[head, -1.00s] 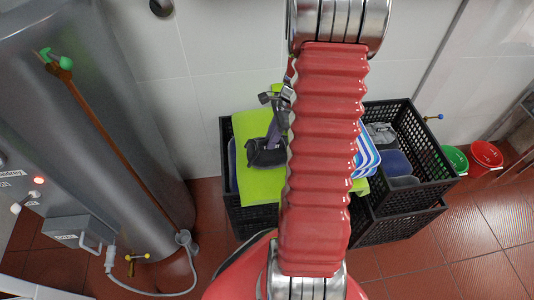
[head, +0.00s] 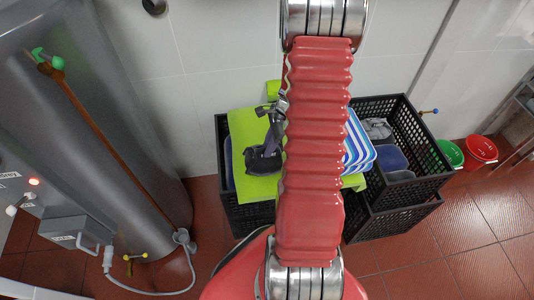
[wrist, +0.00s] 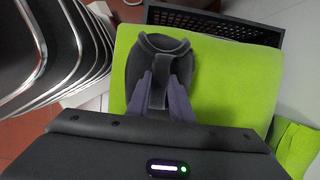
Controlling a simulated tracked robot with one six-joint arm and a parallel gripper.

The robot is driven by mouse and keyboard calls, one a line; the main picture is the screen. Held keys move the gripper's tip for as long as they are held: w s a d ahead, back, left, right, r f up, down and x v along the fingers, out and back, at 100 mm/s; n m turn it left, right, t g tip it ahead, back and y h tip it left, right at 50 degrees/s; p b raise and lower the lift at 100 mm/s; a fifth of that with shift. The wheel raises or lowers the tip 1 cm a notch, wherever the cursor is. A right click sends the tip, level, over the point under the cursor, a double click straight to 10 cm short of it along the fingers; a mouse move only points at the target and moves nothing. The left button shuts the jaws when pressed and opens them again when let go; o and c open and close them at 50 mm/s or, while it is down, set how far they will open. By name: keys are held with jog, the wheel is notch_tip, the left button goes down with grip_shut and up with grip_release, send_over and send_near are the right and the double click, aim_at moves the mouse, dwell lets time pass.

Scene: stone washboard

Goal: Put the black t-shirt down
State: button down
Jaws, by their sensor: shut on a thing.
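The black t-shirt (head: 262,162) is a small dark grey folded bundle over the lime-green cloth (head: 258,187) in the head view. My gripper (head: 274,138) is shut on it from above. In the wrist view the t-shirt (wrist: 158,44) spreads out ahead of the purple-grey fingers of my gripper (wrist: 159,78), with the lime-green cloth (wrist: 235,75) behind it. I cannot tell whether the t-shirt touches the green cloth. My red arm hides part of the cloth's right side.
Black mesh crates (head: 398,213) stand by the wall under the cloths. A blue-and-white striped cloth (head: 358,145) lies to the right. A green bucket (head: 448,154) and a red bucket (head: 480,150) stand further right. A grey metal tank (head: 95,130) stands at left.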

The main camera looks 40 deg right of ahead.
jog(key=shift+f, duration=1.9)
jog(key=shift+f, duration=0.1)
jog(key=c, duration=1.6)
grip_release()
jog(key=v, duration=1.2)
jog(key=shift+r, duration=0.2)
